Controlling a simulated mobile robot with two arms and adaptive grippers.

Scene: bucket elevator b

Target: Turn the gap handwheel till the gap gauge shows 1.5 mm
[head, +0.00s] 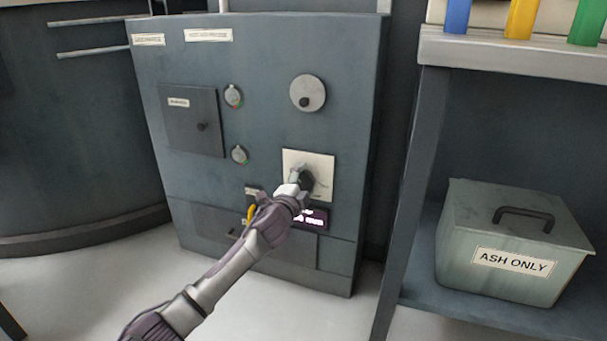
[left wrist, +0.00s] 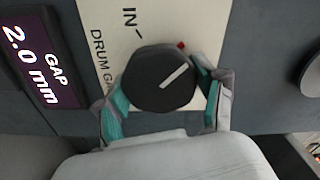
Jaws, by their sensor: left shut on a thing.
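The gap handwheel is a black faceted knob (left wrist: 150,80) with a white pointer line. It sits on a cream plate (head: 318,163) on the front of the grey cabinet; the plate's print reads "IN" and "DRUM GA…", the rest hidden. My left gripper (head: 300,184) reaches it from below. In the left wrist view its teal-padded fingers (left wrist: 162,86) are shut on opposite sides of the knob. The pointer line slants across the knob, and a small red mark shows beside the rim. The gap gauge (left wrist: 38,62) reads "GAP 2.0 mm"; in the head view (head: 314,218) it is partly hidden. My right gripper is out of view.
A grey disc with a small black knob (head: 307,93) is above the plate. A small dark door (head: 190,125) and two round fittings are to the left. A shelf with a lidded "ASH ONLY" bin (head: 460,235) stands at right. Floor in front of the cabinet is clear.

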